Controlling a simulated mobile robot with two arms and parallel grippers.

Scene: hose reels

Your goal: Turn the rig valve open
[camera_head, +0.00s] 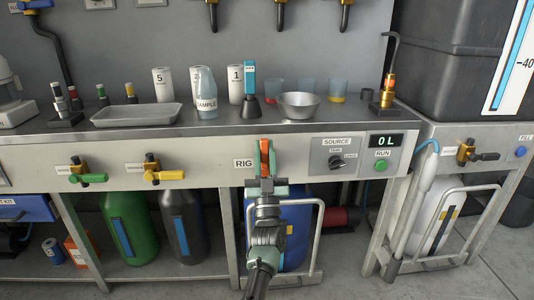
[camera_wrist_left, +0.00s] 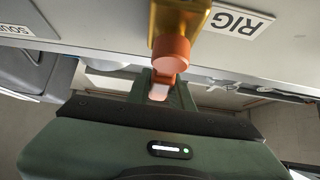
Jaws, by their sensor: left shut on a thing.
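The rig valve (camera_head: 264,148) is on the bench's front panel, right of the RIG label (camera_head: 243,163). Its orange handle runs up and down in the head view. In the wrist view its brass body (camera_wrist_left: 181,18) and orange handle (camera_wrist_left: 170,52) show upside down beside the RIG label (camera_wrist_left: 237,20). My left gripper (camera_head: 266,184) is in front of the panel and shut on the handle's end, which shows between the fingers (camera_wrist_left: 160,92) in the wrist view. The gripper hides part of the handle in the head view. My right gripper is not in view.
Right of the valve are the SOURCE switch (camera_head: 336,161), the green RUN button (camera_head: 381,166) and a display reading 0 L (camera_head: 386,141). Green-handled (camera_head: 94,178) and yellow-handled (camera_head: 172,175) valves are to the left. A blue tank (camera_head: 297,222) in a metal frame stands below.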

